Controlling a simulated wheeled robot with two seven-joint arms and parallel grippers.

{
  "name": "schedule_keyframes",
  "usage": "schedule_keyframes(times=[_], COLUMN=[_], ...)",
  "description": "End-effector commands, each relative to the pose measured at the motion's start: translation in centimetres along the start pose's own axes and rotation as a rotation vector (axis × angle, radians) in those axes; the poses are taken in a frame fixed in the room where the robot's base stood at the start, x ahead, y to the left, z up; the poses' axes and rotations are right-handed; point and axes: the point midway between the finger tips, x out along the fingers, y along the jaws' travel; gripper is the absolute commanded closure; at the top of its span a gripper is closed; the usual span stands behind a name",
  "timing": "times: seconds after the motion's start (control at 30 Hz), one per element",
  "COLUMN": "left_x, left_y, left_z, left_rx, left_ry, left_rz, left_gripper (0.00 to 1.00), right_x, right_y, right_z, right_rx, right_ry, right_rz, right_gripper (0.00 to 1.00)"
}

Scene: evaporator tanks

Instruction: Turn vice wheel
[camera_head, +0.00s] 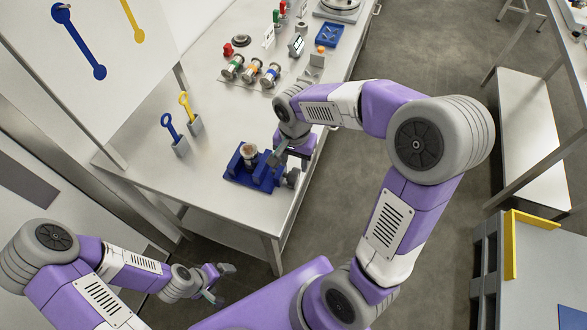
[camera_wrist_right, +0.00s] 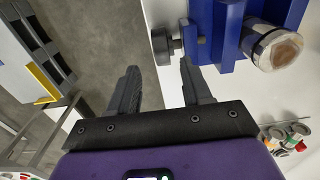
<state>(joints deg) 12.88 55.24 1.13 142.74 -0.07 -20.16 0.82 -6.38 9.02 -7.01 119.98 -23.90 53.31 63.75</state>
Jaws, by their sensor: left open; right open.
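The blue vice (camera_head: 240,172) sits near the front edge of the steel table. A cylinder with a pale brown top (camera_head: 250,151) stands in it. My left gripper (camera_head: 220,280) is open and empty, low beside the table.
Yellow and blue tools stand in grey holders (camera_head: 188,136) left of the vice. Several metal cylinders (camera_head: 252,71) and a blue tray (camera_head: 328,34) are further back on the table (camera_head: 165,95). A grey cart with a yellow edge (camera_head: 511,245) is at the right. Open floor lies between.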

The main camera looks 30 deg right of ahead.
Motion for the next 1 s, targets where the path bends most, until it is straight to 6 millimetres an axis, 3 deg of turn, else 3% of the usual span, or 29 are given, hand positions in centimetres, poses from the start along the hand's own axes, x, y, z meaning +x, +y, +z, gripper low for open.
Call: schedule_keyframes(times=[0.1, 0.3, 0.63, 0.97, 1.0], left_x=[0.5, 0.9, 0.9, 0.9, 0.9], left_y=[-0.2, -0.3, -0.3, -0.3, -0.3], left_z=[0.0, -0.1, -0.1, -0.1, -0.1], left_rx=[0.000, 0.000, 0.000, 0.000, 0.000], left_ry=[0.000, 0.001, 0.000, 0.000, 0.000], left_rz=[0.000, 0.000, 0.000, 0.000, 0.000], left_gripper=[0.14, 0.14, 0.14, 0.14, 0.14], right_x=[2.2, 4.3, 4.7, 4.7, 4.7], right_y=[0.1, 0.0, 0.0, 0.0, 0.0], right_z=[0.1, 0.0, 0.0, 0.0, 0.0], right_rx=[-0.001, 0.000, 0.000, 0.000, 0.000], right_ry=[-0.003, -0.002, 0.000, -0.001, 0.000], right_rz=[0.004, 0.003, 0.000, 0.000, 0.000], right_gripper=[0.51, 0.51, 0.51, 1.00, 1.00])
